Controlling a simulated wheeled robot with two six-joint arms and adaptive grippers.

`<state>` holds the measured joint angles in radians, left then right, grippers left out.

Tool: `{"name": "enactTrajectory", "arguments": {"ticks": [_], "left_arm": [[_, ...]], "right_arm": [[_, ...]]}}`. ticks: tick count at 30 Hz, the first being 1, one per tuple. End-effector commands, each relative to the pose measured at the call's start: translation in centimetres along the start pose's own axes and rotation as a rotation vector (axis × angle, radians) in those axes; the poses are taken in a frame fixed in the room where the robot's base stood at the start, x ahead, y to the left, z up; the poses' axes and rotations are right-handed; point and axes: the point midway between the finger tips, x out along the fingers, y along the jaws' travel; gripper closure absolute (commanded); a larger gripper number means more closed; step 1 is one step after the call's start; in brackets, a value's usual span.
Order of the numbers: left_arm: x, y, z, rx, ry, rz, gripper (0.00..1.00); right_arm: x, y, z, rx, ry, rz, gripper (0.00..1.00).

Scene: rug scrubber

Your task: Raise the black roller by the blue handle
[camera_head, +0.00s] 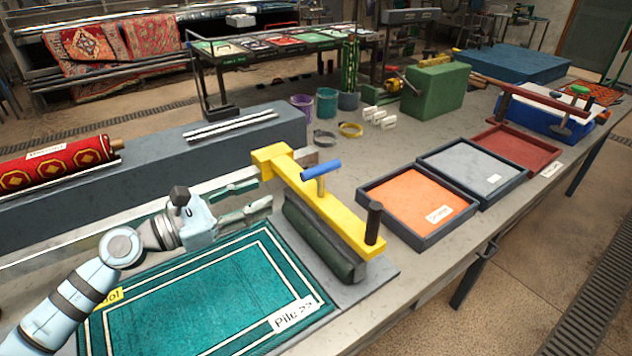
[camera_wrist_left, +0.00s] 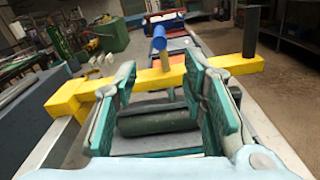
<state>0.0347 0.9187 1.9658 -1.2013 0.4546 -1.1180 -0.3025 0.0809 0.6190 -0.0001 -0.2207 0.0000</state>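The black roller (camera_head: 318,242) lies low under a yellow beam (camera_head: 330,212), along the right edge of a teal rug sample (camera_head: 200,290). A blue handle (camera_head: 321,169) stands on top of the beam on a short post. My left gripper (camera_head: 262,195) is open and empty, to the left of the beam and handle. In the left wrist view, the open fingers (camera_wrist_left: 172,105) frame the roller (camera_wrist_left: 157,121), with the beam (camera_wrist_left: 155,79) and blue handle (camera_wrist_left: 159,38) beyond and above. I see no contact with the handle. My right gripper is not in view.
A black upright post (camera_head: 373,222) stands at the beam's near end. Trays with orange (camera_head: 362,196), grey and red contents lie to the right. A grey block (camera_head: 240,140) with a rolled red rug (camera_head: 55,166) lies behind my left arm.

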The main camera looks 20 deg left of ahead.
Motion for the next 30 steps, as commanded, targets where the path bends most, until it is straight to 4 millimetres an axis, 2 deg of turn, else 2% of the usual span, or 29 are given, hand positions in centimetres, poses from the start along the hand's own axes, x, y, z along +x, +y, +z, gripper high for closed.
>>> {"name": "enactTrajectory", "arguments": {"ticks": [5, 12, 18, 23, 30], "left_arm": [[2.0, 0.2, 0.8, -0.002, -0.011, 0.004, 0.62], [8.4, 0.1, 0.7, -0.006, -0.007, 0.002, 0.62], [12.6, 0.1, 0.4, -0.004, -0.002, 0.002, 0.62], [14.0, 0.1, 0.3, -0.001, 0.0, 0.001, 0.62], [14.2, 0.1, 0.2, 0.0, 0.001, 0.001, 0.62]], "right_arm": [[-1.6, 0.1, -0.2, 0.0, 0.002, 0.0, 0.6], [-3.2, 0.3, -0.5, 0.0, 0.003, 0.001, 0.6], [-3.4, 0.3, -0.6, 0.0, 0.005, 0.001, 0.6], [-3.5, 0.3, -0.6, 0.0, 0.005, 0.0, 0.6], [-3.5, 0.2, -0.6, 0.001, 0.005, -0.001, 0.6]]}}
